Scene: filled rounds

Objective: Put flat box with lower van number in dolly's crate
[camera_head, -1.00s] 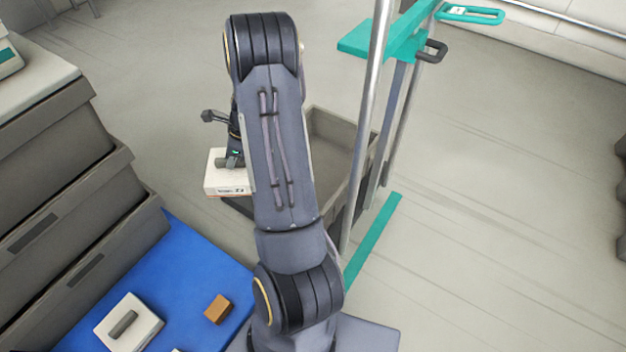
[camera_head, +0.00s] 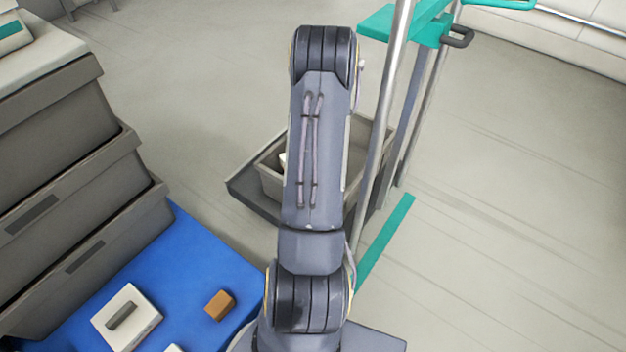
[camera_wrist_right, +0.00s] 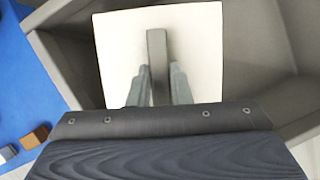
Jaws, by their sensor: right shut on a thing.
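A white flat box (camera_wrist_right: 112,50) with a dark grey grip on top is held in the right wrist view. My right gripper (camera_wrist_right: 160,78) is shut on that grip. In the head view my own arm hides the gripper and most of the box; only a white sliver (camera_head: 283,160) shows within the crate's outline. The dolly's grey crate (camera_head: 268,180) also shows around the box in the right wrist view (camera_wrist_right: 290,95). I cannot tell whether the box touches the crate's floor. No van number is readable now. My left gripper is out of view.
Another white flat box (camera_head: 143,323) with a grey grip lies on a blue mat (camera_head: 190,265) beside an orange-brown block (camera_head: 219,304). Stacked grey crates (camera_head: 75,225) stand at left. The dolly's metal post (camera_head: 385,110) rises right of my arm. Floor at right is clear.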

